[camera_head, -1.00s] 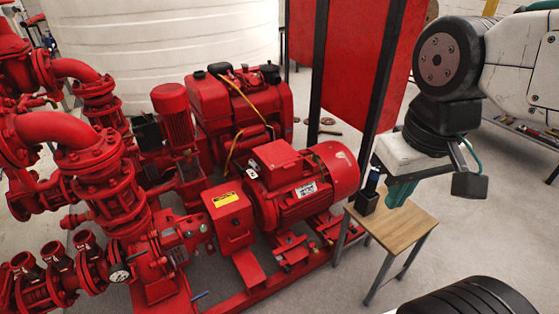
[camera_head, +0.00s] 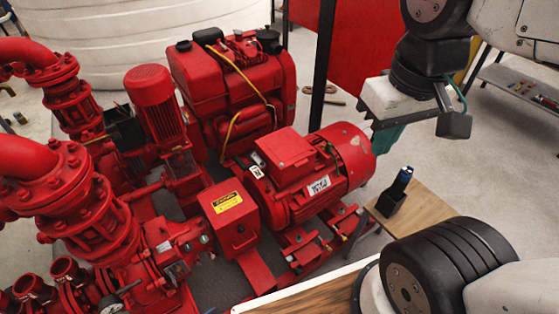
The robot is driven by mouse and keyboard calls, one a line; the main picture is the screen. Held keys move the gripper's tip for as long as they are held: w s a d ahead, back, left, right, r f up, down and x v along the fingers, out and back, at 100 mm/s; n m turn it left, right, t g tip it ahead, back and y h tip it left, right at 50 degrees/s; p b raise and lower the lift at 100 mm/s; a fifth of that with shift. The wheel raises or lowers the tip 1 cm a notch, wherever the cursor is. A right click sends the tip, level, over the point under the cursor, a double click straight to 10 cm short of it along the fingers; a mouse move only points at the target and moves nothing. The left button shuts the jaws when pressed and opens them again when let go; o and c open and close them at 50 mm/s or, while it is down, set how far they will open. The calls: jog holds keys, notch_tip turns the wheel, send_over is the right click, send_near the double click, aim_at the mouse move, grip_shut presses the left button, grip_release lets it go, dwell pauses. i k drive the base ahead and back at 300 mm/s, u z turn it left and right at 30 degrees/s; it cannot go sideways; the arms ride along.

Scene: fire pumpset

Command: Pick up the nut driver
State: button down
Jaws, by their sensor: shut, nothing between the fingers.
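A blue-topped tool, likely the nut driver (camera_head: 403,176), stands upright in a small black holder (camera_head: 390,203) on a wooden-topped table (camera_head: 428,212). Its lower part is hidden in the holder. My gripper (camera_head: 381,151) has teal fingers that point down. It shows up and to the left of the tool in the picture, apart from it and empty. The fingers look shut, partly hidden by the white gripper body.
A red motor (camera_head: 318,175) and the red pumpset stand left of the small table. A red panel (camera_head: 365,50) on black posts stands behind. A shelf (camera_head: 518,85) with small items is at the upper right. Grey floor is open between shelf and table.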

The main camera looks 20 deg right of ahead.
aim_at(402, 181)
jog(key=u, duration=1.9)
jog(key=k, duration=1.3)
jog(key=z, duration=2)
